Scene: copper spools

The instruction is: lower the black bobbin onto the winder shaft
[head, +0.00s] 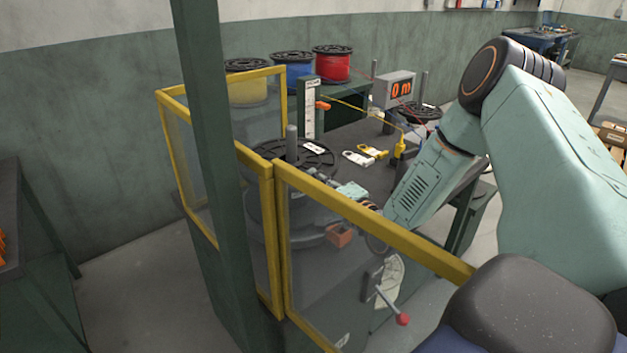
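The black bobbin (262,150) is in the yellow-framed guard at the middle of the head view. The grey winder shaft (292,143) stands up through the middle of its top flange, so the bobbin is around the shaft. Its lower part shows dimly through the clear guard panel, and I cannot tell whether it rests on the base. My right arm reaches in from the right, with its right gripper (322,182) at the bobbin's right side. The fingertips are small and partly lost against the dark bobbin; their opening is unclear. My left gripper is out of view.
The yellow guard frame (375,230) and a green post (205,130) stand in front. A red-knobbed lever (402,319) is below. Yellow, blue and red spools (332,66) stand behind, near a display (394,90).

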